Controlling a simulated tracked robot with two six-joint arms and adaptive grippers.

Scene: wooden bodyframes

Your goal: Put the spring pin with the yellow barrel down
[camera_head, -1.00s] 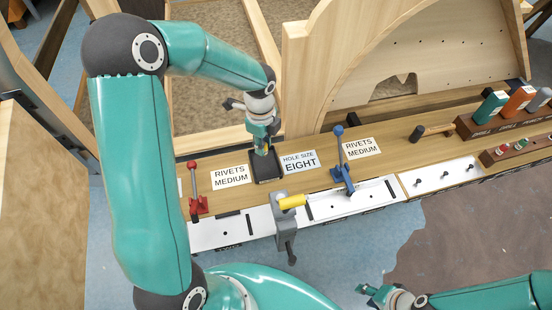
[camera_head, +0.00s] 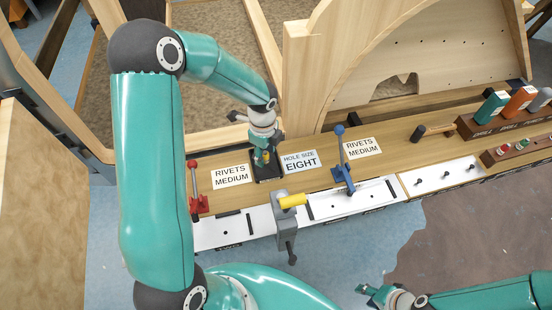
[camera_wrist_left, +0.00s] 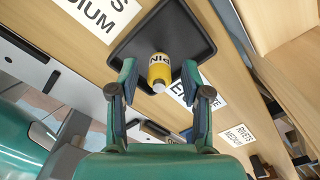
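The spring pin with the yellow barrel (camera_wrist_left: 160,70) is at the black tray (camera_wrist_left: 202,38) in the left wrist view, its silver end toward my gripper. I cannot tell whether it stands or leans. My left gripper (camera_wrist_left: 158,82) is open, one finger on either side of the pin, with gaps between the fingers and the barrel. In the head view my left gripper (camera_head: 262,160) is low over the black tray (camera_head: 270,178) and mostly hides the pin. My right gripper (camera_head: 368,294) is at the bottom, away from the bench and apparently empty; its finger opening is unclear.
A red-handled clamp (camera_head: 194,190) stands left of the tray and a blue-handled one (camera_head: 342,165) right. A grey tool with a yellow cylinder (camera_head: 292,201) sits at the bench's front edge. A hammer (camera_head: 430,131) and the drill rack (camera_head: 482,122) are farther right.

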